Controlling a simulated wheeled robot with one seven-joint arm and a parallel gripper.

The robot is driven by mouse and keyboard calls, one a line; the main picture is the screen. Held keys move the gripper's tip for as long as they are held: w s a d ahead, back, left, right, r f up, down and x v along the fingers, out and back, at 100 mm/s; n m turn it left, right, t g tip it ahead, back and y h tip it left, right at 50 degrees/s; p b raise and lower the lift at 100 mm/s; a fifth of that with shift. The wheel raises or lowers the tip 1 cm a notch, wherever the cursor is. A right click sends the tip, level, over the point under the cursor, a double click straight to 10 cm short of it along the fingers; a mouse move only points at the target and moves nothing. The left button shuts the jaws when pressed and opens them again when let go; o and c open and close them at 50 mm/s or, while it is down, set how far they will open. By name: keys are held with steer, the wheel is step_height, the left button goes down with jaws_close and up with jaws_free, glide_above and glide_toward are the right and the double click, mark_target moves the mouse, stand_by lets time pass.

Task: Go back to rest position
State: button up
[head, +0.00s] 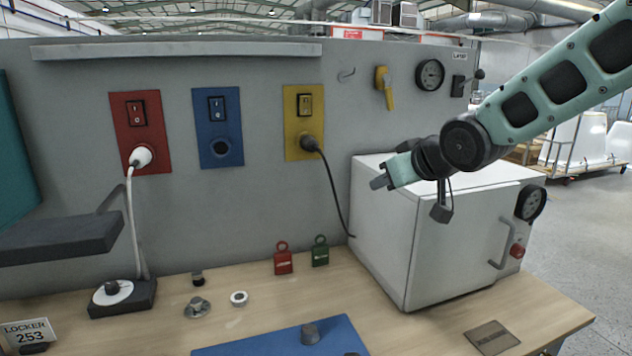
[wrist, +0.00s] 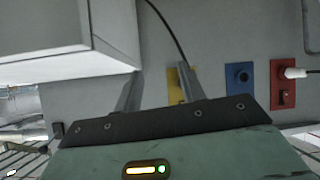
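My gripper (head: 380,182) is in the air in front of the grey panel, by the upper left of the white cabinet (head: 385,235). In the wrist view, the two fingers of my gripper (wrist: 160,85) stand apart with nothing between them. My teal arm reaches in from the upper right. The wrist view is turned over, with the white cabinet (wrist: 60,40) at upper left and the yellow plate (wrist: 174,88) partly hidden behind a finger.
A black plug sits in the yellow plate (head: 291,100), its cable hanging beside the cabinet. A white plug (head: 141,156) is in the red plate; the blue socket (head: 220,147) is empty. Red (head: 283,262) and green (head: 320,254) padlocks stand on the wooden bench (head: 240,285).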

steer(key=s+f+g+h, duration=0.1)
steer(key=s+f+g, duration=0.2)
steer(key=s, duration=0.8)
steer(key=s+f+n+g+h, duration=0.1)
steer(key=s+f+g, duration=0.3)
steer(key=s, duration=0.8)
steer(key=s+f+n+g+h, duration=0.1)
steer(key=s+f+g, duration=0.2)
steer(key=s+f, duration=0.4)
steer(key=s, duration=0.5)
steer(key=shift+s+a+g, duration=0.2)
steer(key=shift+a+g, duration=0.1)
steer(key=shift+a, duration=0.05)
